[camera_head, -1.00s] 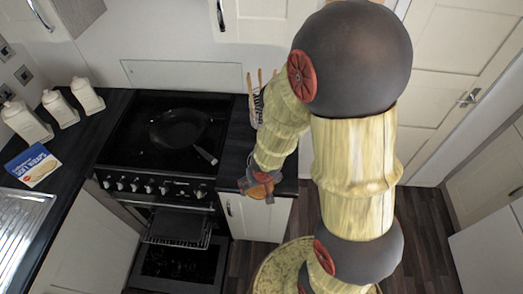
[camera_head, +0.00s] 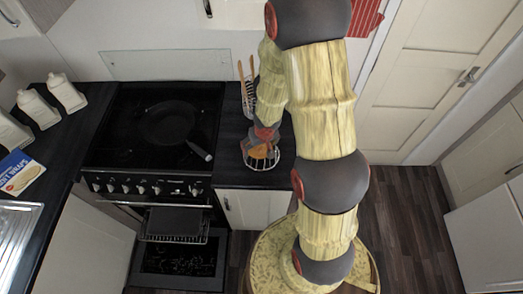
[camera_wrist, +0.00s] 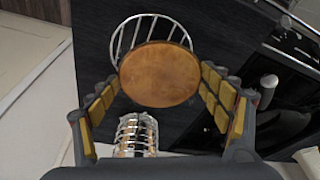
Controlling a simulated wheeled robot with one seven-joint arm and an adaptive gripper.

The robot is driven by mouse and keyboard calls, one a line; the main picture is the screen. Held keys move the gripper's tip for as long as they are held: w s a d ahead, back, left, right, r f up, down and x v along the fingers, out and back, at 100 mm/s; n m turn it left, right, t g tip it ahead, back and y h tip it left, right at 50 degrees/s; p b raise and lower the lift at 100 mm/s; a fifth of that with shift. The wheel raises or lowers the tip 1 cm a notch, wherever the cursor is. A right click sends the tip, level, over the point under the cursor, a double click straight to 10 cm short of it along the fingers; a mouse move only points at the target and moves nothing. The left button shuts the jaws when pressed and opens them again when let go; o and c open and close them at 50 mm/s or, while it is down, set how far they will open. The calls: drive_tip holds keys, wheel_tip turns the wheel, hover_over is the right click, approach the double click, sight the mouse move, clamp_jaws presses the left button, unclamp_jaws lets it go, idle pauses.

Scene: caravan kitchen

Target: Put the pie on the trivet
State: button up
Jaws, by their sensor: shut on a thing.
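The pie (camera_wrist: 160,75) is a round, golden-brown disc, held between the fingers of my gripper (camera_wrist: 159,82) in the wrist view. In the head view my gripper (camera_head: 263,141) is above the narrow counter right of the stove, with a bit of the orange-brown pie (camera_head: 262,152) showing. The trivet (camera_head: 259,167) is a round wire rack on that counter, under the pie. In the wrist view the trivet's bars (camera_wrist: 150,22) show beyond the pie's upper edge, and the pie hides the rest. I cannot tell whether the pie touches the trivet.
A wire utensil holder (camera_head: 248,100) with wooden handles stands just behind the trivet; it also shows in the wrist view (camera_wrist: 137,135). A black pan (camera_head: 168,122) sits on the stove (camera_head: 120,150) to the left. White canisters (camera_head: 66,92) and a blue-yellow box (camera_head: 18,172) are farther left.

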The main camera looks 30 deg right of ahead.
sight(261, 146)
drive_tip(key=f, duration=0.1)
drive_tip(key=w+d+f, duration=0.1)
drive_tip(key=d+f+b, duration=0.1)
drive_tip(key=shift+w, duration=0.35)
drive_tip(key=shift+b+x, duration=1)
drive_tip(key=shift+x, duration=0.2)
drive_tip(key=shift+s+f+b, duration=0.1)
drive_tip(key=shift+f+b, duration=0.45)
drive_tip(key=shift+f, duration=0.1)
drive_tip(key=shift+f, duration=0.2)
drive_tip(key=o, duration=1.2)
drive_tip(key=shift+o, duration=0.7)
drive_tip(key=shift+r, duration=0.1)
